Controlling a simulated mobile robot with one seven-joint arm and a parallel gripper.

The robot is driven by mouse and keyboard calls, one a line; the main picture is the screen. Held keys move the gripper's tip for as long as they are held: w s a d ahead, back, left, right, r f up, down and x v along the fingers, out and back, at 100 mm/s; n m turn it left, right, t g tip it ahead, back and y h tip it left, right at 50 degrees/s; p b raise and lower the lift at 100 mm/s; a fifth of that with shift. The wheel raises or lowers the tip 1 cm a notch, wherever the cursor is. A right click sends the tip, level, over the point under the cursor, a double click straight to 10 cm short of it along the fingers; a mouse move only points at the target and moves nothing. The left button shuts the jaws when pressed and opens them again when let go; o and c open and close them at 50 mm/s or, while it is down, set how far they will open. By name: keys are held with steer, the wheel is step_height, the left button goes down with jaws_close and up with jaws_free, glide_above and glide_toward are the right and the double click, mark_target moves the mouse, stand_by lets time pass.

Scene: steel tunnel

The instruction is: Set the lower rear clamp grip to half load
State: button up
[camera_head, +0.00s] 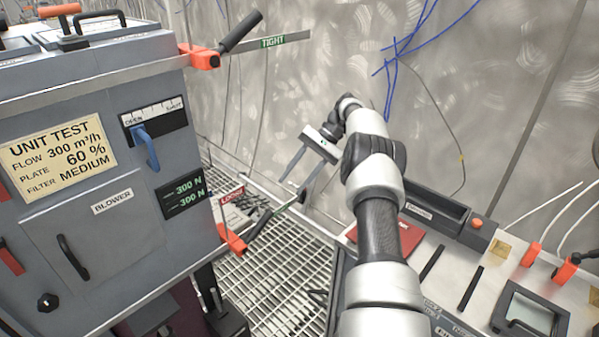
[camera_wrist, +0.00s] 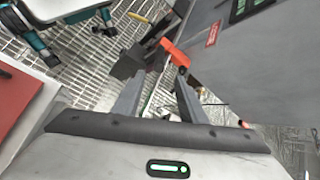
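The lower rear clamp (camera_head: 232,240) is an orange piece at the lower right edge of the grey unit. Its black grip (camera_head: 266,218) slants up and right along a scale bar whose lettering I cannot read. My gripper (camera_head: 291,190) points down and left near the grip's upper end. In the wrist view my gripper (camera_wrist: 159,77) is open, with its fingers apart. The orange clamp lever (camera_wrist: 174,52) and the dark grip (camera_wrist: 130,62) lie just beyond the fingertips. The grip is nearer the left finger; I cannot tell whether they touch. The display (camera_head: 184,192) reads 300 N twice.
The upper clamp (camera_head: 204,57) has a black handle (camera_head: 241,32) and a bar marked TIGHT. The grey unit (camera_head: 100,130) fills the left, with a blue lever (camera_head: 147,148). A worktop with a red folder (camera_head: 376,232) lies at right. Mesh floor is below.

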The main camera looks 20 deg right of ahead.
steer(key=shift+v, duration=1)
